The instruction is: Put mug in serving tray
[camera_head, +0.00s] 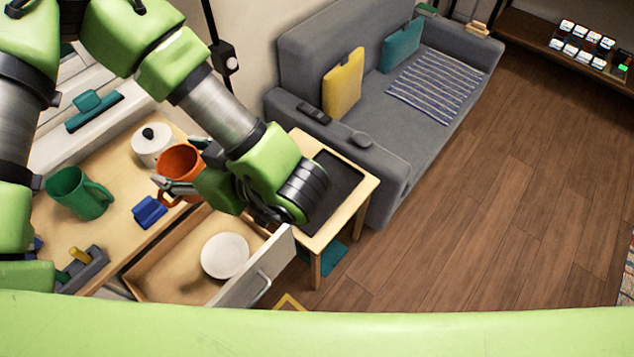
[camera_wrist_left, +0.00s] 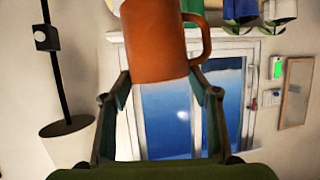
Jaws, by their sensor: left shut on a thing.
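An orange mug (camera_head: 180,160) is held in my left gripper (camera_head: 172,186), above the wooden counter. In the left wrist view the mug (camera_wrist_left: 158,40) sits between the fingertips of the left gripper (camera_wrist_left: 162,82), its handle to the right. A dark flat rectangular tray (camera_head: 345,171), which looks like the serving tray, lies on a small wooden side table to the right of the gripper. My left wrist hides part of the tray. A green mug (camera_head: 75,192) stands on the counter at the left. My right gripper is not in view.
An open drawer (camera_head: 165,279) juts out below the counter with a white round plate (camera_head: 225,256) in it. A white lidded pot (camera_head: 152,143) and a blue object (camera_head: 149,211) are on the counter. A grey sofa (camera_head: 387,120) stands behind the side table (camera_head: 368,186).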

